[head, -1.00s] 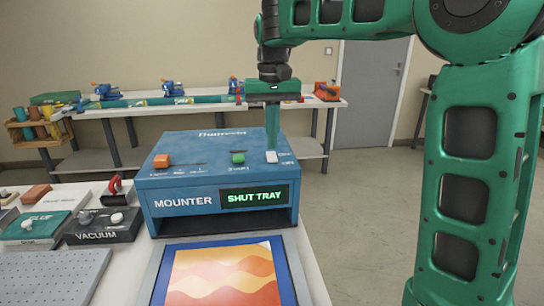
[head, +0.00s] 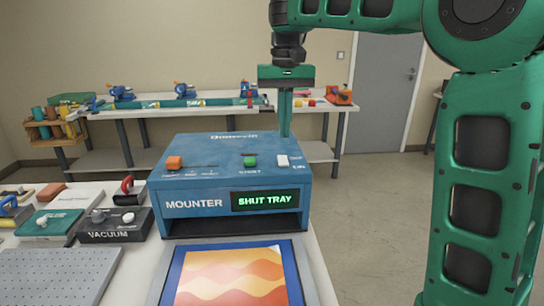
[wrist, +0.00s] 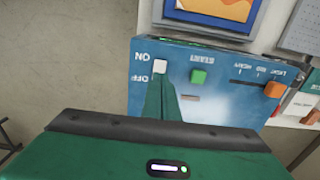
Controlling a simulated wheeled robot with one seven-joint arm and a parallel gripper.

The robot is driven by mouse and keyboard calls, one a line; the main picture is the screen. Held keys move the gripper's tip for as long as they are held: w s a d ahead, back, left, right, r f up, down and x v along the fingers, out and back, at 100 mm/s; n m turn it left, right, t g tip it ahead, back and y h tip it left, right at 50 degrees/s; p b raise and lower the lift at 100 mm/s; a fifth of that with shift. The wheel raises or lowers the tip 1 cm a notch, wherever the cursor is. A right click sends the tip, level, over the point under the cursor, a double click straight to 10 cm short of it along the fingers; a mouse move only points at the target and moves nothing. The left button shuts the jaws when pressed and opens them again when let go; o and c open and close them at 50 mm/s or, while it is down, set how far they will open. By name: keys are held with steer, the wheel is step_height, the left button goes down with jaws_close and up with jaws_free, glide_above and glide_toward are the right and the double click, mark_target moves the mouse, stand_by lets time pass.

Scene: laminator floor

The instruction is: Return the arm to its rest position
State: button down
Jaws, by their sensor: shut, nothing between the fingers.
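My gripper (head: 285,134) is shut and empty, pointing down over the back right of the blue mounter (head: 190,190). In the wrist view its green fingers (wrist: 160,98) end close to the white on/off switch (wrist: 160,66); I cannot tell whether they touch it. In the head view the white switch (head: 282,160) stands on the mounter's top, just in front of the fingertips. The mounter's display (head: 264,201) reads "SHUT TRAY". The tray (head: 290,262) is out at the front, with an orange wavy print on it.
A black vacuum box (head: 115,226) and a green-topped block (head: 48,224) stand left of the mounter. A perforated plate (head: 55,275) lies at the front left. A back bench (head: 222,108) holds rolls and clamps. The floor at the right is open.

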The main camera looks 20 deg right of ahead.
steer(key=s+d+f+m+h, duration=0.1)
steer(key=s+d+f, duration=0.4)
steer(key=s+d, duration=0.35)
steer(key=s+d+f+m, duration=0.2)
steer(key=s+d+f, duration=0.2)
steer(key=s+d, duration=0.45)
steer(key=s+d+f+m+y, duration=0.1)
steer(key=s+f, duration=1)
steer(key=s, duration=0.5)
steer(key=shift+s, duration=0.15)
steer(key=shift+w+f, duration=0.3)
steer(key=shift+w, duration=0.3)
